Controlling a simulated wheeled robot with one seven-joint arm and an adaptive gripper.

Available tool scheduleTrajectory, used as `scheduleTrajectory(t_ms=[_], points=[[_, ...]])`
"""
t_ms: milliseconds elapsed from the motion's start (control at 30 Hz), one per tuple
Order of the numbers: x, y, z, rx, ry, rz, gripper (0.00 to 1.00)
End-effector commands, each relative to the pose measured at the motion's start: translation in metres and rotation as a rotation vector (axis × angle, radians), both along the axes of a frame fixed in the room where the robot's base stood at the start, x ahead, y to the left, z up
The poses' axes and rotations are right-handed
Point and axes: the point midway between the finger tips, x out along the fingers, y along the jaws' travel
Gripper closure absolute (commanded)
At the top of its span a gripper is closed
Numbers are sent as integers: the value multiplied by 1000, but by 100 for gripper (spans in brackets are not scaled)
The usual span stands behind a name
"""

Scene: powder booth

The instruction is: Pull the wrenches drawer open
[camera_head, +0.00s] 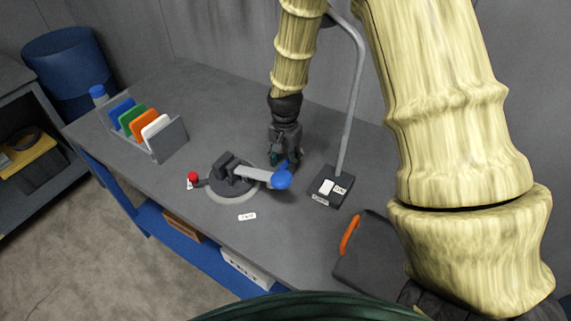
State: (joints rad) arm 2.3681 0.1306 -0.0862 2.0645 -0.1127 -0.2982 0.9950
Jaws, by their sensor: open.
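No drawer that I can read as the wrenches drawer shows. Under the bench, a white labelled box or drawer front (246,266) sits by the blue lower shelf; its lettering is too small to read. A brown box or front (182,223) is left of it. My gripper (285,162) is open and points down over the grey bench, just behind the blue knob (281,179) of a lever. The knob partly hides the fingertips, and I cannot tell whether they touch it.
A lamp base (331,188) with a switch stands right. A dark case with an orange handle (350,235) lies front right. A rack of coloured cards (170,140) and a blue barrel (68,67) are left.

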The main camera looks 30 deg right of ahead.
Motion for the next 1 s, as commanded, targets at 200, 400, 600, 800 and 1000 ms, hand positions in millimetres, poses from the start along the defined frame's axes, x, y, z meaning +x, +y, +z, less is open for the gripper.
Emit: scheduleTrajectory(t_ms=[200, 400, 600, 800, 1000], points=[[0, 1, -8, 0, 0, 1, 54], [0, 0, -8, 1, -1, 0, 54], [0, 0, -8, 1, -1, 0, 88], [0, 0, -8, 0, -1, 1, 100], [0, 1, -7, 0, -2, 1, 100]])
